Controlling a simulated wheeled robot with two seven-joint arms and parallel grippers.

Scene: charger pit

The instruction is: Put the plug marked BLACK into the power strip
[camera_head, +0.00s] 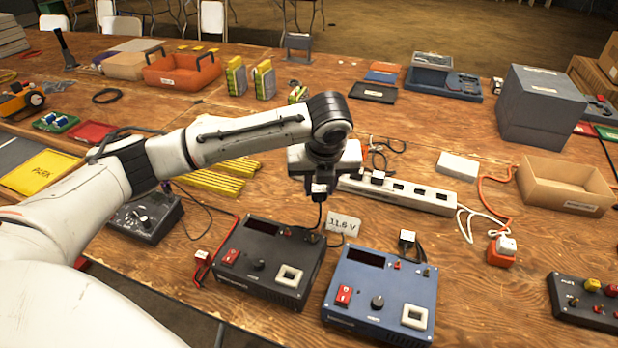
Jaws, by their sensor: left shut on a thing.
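The white power strip (425,204) lies across the middle of the table, with several dark sockets along its top. My left gripper (319,184) is above the table by the left end of the strip, pointing down. It is shut on a small plug (319,189), with a dark cable running down from it towards the black charger box (268,262). The plug is apart from the sockets as far as I can see; its marking is not readable. My right gripper is out of view.
A cardboard tray (565,186) and a white block (458,165) lie right. Yellow bars (215,182) lie left.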

